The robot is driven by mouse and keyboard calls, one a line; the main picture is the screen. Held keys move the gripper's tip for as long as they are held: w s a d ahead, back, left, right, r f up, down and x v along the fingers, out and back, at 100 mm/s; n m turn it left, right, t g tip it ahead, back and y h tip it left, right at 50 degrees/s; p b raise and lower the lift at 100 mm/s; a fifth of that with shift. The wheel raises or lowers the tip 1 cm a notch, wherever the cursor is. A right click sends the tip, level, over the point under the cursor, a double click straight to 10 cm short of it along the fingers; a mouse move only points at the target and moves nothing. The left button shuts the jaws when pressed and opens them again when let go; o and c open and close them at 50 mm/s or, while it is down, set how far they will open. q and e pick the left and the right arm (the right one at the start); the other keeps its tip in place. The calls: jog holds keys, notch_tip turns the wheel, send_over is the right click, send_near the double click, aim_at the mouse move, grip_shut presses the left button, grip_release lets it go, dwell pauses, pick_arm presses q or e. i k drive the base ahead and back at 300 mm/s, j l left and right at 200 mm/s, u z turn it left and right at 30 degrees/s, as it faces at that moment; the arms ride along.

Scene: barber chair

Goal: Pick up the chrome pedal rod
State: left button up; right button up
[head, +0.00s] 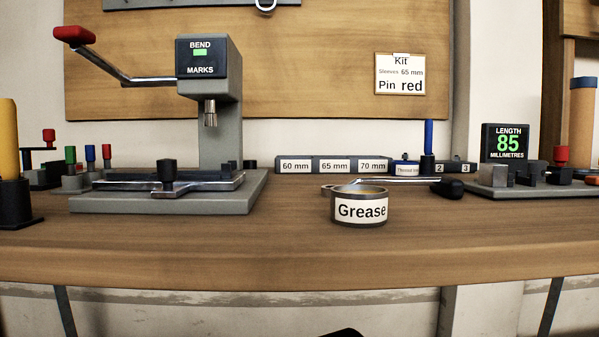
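A thin chrome rod (405,181) lies on the bench behind the grease tin, with a flat ring-like end at its left and a black knob (450,188) at its right. Shiny metal bars (215,183) also show low on the bend press bed. I cannot tell for sure which of these is the pedal rod. Neither of my grippers is clearly in view. A small dark rounded shape (343,333) shows at the bottom edge, and I cannot tell what it is.
The grey bend press (226,120) stands at left with a red-handled lever. The grease tin (360,211) stands near the middle. Labelled sleeve bins (333,165) line the back. The bench's front strip (250,245) is clear.

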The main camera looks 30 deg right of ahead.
aim_at(450, 188)
jog(key=z, duration=1.3)
